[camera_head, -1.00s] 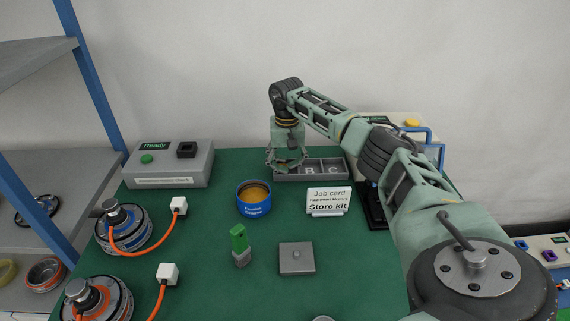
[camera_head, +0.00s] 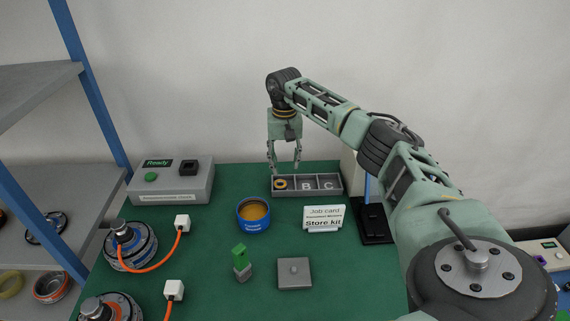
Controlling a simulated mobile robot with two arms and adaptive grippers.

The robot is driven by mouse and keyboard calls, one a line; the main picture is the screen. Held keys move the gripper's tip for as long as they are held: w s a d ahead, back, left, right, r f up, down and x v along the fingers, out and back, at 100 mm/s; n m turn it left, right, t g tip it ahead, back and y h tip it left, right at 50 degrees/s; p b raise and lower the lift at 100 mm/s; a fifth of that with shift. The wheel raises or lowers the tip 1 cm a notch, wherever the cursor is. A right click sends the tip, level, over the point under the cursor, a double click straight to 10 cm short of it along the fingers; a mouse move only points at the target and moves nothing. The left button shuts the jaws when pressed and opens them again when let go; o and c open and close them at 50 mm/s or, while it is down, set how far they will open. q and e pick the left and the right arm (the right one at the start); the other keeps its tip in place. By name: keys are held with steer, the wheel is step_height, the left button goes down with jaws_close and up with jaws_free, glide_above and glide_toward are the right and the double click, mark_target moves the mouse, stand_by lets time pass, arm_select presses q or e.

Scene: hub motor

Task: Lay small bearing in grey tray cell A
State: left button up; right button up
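The grey tray (camera_head: 308,194) stands toward the back of the green bench, with letters B and C showing in its middle and right cells. A small ring with a yellowish centre, which looks like the small bearing (camera_head: 281,184), lies in the leftmost cell, where no letter can be read. My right gripper (camera_head: 284,169) points down just above and behind that cell. Its fingers are spread apart with nothing between them. My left gripper is not in view.
A blue tin (camera_head: 253,216) and the job card (camera_head: 324,217) stand in front of the tray. A grey Ready box (camera_head: 172,182) stands to the left. Hub motors with orange cables (camera_head: 130,247) are at front left. A green-topped block (camera_head: 241,262) and a grey plate (camera_head: 294,274) are nearer.

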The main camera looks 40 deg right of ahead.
arm_select(q)
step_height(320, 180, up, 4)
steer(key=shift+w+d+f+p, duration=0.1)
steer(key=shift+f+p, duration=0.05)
steer(key=shift+p, duration=1.05)
arm_select(e)
step_height(320, 180, up, 5)
steer(key=shift+f, duration=0.2)
steer(key=shift+f, duration=0.15)
